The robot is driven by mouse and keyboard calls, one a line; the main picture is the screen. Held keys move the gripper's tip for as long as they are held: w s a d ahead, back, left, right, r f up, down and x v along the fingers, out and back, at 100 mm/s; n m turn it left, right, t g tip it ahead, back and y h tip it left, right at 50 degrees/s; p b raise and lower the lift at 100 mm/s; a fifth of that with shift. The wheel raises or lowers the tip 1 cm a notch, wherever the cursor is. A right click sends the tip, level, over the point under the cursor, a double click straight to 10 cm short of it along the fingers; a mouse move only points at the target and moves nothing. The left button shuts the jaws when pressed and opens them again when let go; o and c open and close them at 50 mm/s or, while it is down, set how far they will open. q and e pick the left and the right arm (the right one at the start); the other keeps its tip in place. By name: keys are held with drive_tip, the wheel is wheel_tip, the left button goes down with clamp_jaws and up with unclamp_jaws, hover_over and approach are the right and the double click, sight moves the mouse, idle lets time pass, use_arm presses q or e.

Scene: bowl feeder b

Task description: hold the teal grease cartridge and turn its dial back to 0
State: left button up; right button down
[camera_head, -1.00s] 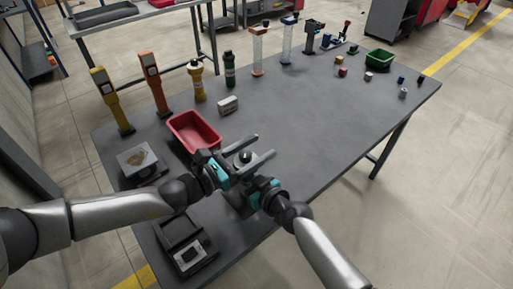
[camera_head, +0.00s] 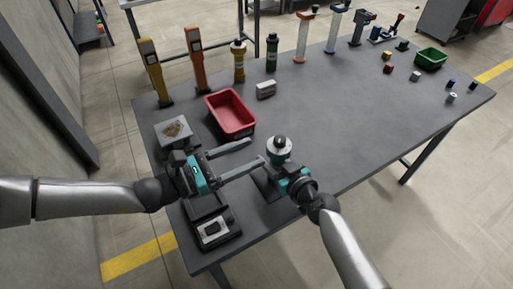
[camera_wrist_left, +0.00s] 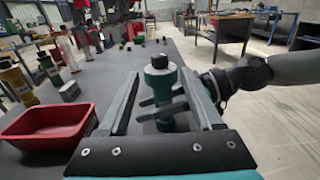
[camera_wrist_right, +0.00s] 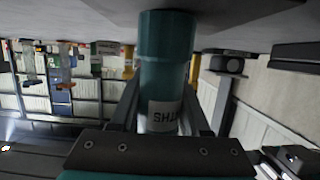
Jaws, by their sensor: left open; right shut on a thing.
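The teal grease cartridge (camera_wrist_left: 160,90) stands upright between my right gripper's fingers (camera_wrist_left: 162,107) in the left wrist view. My right gripper (camera_wrist_right: 163,105) is shut on its body, and a pale printed label (camera_wrist_right: 163,116) shows between the fingers. The dark dial cap (camera_wrist_left: 160,62) is on top; in the head view the cartridge's pale top (camera_head: 279,150) shows. The dial's reading is too small to tell. My left gripper (camera_head: 257,151) is open and empty, just left of the cartridge's top, its fingers pointing towards it.
A red bin (camera_head: 231,113) stands behind the grippers, with a grey block (camera_head: 266,90) beyond it. A plate with a brown patch (camera_head: 174,130) and a dark device (camera_head: 213,232) lie at the left. Tall tools and bottles line the back edge. The table's right middle is clear.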

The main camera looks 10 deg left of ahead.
drive_tip(key=shift+f, duration=0.1)
drive_tip(key=shift+c, duration=1.5)
unclamp_jaws()
drive_tip(key=shift+s, duration=0.1)
drive_tip(key=v, duration=1.2)
drive_tip(key=s+d+b, duration=0.1)
drive_tip(key=s+d, duration=0.3)
drive_tip(key=s, duration=0.2)
drive_tip(key=shift+s+d, duration=0.15)
drive_tip(key=shift+d, duration=0.2)
